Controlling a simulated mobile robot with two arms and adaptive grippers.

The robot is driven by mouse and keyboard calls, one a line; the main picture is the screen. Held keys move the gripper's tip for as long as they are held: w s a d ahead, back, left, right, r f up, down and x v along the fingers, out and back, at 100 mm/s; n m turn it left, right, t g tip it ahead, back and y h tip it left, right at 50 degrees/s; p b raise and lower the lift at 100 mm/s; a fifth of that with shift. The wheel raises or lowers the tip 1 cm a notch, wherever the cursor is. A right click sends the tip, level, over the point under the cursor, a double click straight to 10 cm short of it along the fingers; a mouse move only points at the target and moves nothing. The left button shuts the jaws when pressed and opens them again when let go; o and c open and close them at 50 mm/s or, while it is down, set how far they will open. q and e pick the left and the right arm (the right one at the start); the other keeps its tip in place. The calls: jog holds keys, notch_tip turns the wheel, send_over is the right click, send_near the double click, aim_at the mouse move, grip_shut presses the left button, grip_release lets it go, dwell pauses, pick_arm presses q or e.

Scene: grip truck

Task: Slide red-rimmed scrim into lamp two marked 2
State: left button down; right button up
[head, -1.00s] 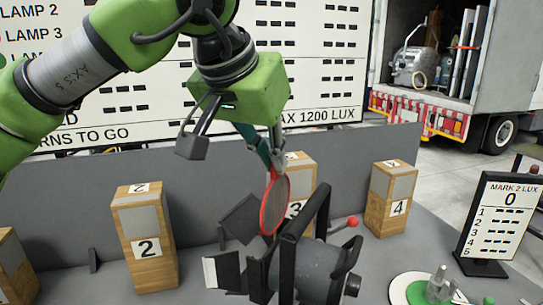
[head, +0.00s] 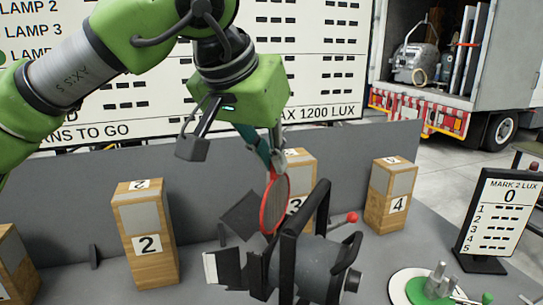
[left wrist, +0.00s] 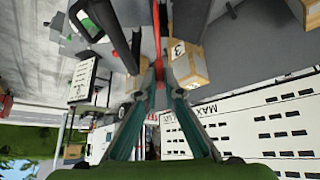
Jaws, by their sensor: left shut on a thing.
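The red-rimmed scrim (head: 275,204) is a grey disc with a red edge, held upright. My left gripper (head: 277,160) is shut on its upper part and points down. The scrim's red edge (left wrist: 157,35) shows nearly edge-on in the left wrist view, beyond the fingertips (left wrist: 158,82). A dark lamp (head: 312,268) with open black flaps stands below and in front. The scrim hangs by its flap end; I cannot tell whether its lower edge touches the lamp. No number shows on this lamp. A wooden block marked 2 (head: 147,244) stands to the left. My right gripper is not in view.
Wooden blocks marked 3 (head: 304,172) and 4 (head: 392,200) stand along a grey back panel (head: 85,185). A red-tipped lever (head: 351,217) sticks out behind the lamp. A lux display (head: 500,215) and a green-and-white disc with metal pegs (head: 410,284) are at right.

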aim_at(272, 178)
pick_arm(q)
jog(key=shift+f, duration=0.3)
dwell(0.5)
jog(key=shift+f, duration=0.1)
jog(key=shift+f+b, duration=0.55)
jog(key=shift+f, duration=0.3)
jog(key=shift+f+b, duration=0.3)
jog(key=shift+f, duration=0.1)
jog(key=shift+f+b, duration=0.7)
jog(key=shift+f, duration=0.55)
